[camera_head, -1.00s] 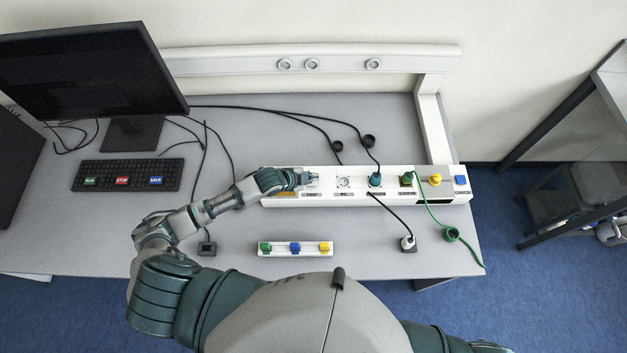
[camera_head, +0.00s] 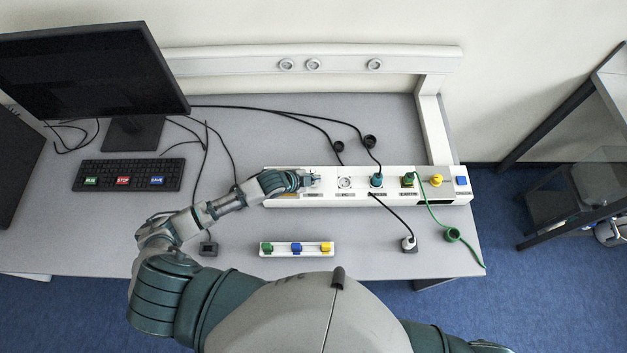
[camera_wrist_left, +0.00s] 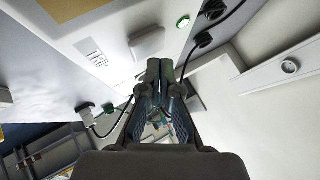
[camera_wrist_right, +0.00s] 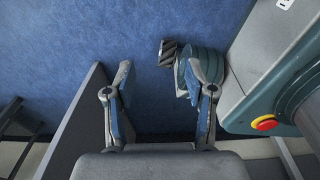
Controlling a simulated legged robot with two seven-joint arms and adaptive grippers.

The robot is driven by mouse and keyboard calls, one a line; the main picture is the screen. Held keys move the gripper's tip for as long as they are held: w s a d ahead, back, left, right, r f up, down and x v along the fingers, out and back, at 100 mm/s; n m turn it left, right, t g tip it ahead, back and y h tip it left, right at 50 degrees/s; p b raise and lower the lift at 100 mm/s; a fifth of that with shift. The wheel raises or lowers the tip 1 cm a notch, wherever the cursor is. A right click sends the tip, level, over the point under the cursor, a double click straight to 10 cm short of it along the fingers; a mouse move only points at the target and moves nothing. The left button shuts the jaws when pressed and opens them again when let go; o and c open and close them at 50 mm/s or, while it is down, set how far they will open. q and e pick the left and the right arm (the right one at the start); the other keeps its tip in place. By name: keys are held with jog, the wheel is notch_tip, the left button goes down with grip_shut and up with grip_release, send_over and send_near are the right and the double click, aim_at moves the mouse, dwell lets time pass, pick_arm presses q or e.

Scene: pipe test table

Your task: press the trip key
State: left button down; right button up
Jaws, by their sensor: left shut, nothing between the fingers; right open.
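A green-lit round lamp (camera_wrist_left: 183,21) is beside the key. In the head view the gripper mostly hides the key. My right gripper (camera_wrist_right: 157,82) is open and empty, above the blue floor.
The panel also carries a socket (camera_head: 345,183), a teal plug (camera_head: 376,180), a green plug (camera_head: 407,179), a yellow knob (camera_head: 436,180) and a blue button (camera_head: 462,181). A strip of coloured blocks (camera_head: 297,249) lies in front. A keyboard (camera_head: 127,174) and black cables are at left.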

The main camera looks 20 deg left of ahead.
pick_arm(q)
jog(key=shift+a, duration=0.2)
pick_arm(e)
jog(key=shift+a, duration=0.15)
pick_arm(q)
jog(key=shift+f, duration=0.1)
jog(key=shift+d+f, duration=0.1)
jog(key=shift+d, duration=0.05)
pick_arm(e)
jog(key=shift+a, duration=0.45)
pick_arm(q)
jog(key=shift+d+f, duration=0.1)
jog(key=shift+f, duration=0.05)
pick_arm(e)
jog(key=shift+d+f, duration=0.1)
jog(key=shift+d, duration=0.05)
pick_arm(q)
jog(key=shift+f, duration=0.2)
pick_arm(e)
jog(key=shift+d, duration=0.15)
pick_arm(q)
jog(key=shift+a, duration=0.2)
jog(key=shift+a+r+p, duration=0.25)
jog(key=shift+r+p, duration=0.6)
jog(key=shift+r, duration=0.05)
pick_arm(e)
jog(key=shift+w+r, duration=0.1)
jog(key=shift+r, duration=0.9)
